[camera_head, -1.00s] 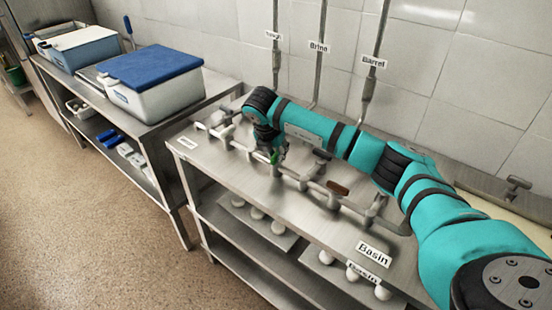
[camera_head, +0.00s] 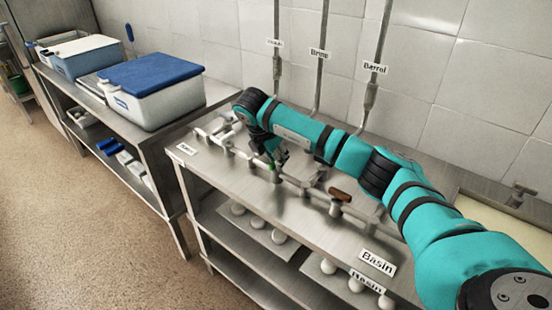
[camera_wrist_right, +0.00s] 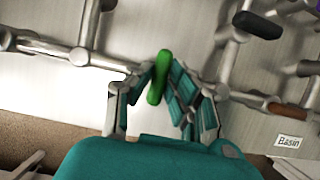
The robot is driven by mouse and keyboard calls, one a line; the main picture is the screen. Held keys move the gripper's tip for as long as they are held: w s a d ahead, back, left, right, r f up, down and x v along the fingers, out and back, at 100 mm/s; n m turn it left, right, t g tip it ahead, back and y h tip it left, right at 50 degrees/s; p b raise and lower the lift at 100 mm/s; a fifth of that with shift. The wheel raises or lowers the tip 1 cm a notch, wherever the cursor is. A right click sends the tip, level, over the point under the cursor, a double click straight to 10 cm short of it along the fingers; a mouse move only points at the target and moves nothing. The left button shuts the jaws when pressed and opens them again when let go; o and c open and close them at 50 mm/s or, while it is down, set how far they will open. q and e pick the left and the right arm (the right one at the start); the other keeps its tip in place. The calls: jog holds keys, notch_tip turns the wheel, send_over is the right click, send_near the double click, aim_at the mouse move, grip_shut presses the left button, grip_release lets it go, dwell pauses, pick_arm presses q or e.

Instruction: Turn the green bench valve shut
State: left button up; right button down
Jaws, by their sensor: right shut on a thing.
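The green valve handle (camera_head: 271,166) is on the pipe run along the steel bench, mostly hidden by my right gripper in the head view. In the right wrist view the green handle (camera_wrist_right: 159,77) points nearly up and down the picture, tilted slightly, crosswise to the pipe. My right gripper (camera_head: 266,157) reaches down over the valve, its fingers (camera_wrist_right: 161,82) shut on the handle from both sides. The pipe directly behind the fingers is hidden. My left gripper is not in view.
A brown-handled valve (camera_head: 340,194) stands farther right on the pipework. A black handle (camera_wrist_right: 258,25) shows in the wrist view. Vertical pipes labelled Brine (camera_head: 319,53) and Barrel (camera_head: 375,68) run up the tiled wall. A blue-lidded bin (camera_head: 150,85) stands on the left table.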

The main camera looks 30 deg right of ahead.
jog(key=c, duration=1.3)
grip_release()
jog(key=shift+o, duration=0.2)
jog(key=shift+r, duration=0.1)
jog(key=v, duration=1.2)
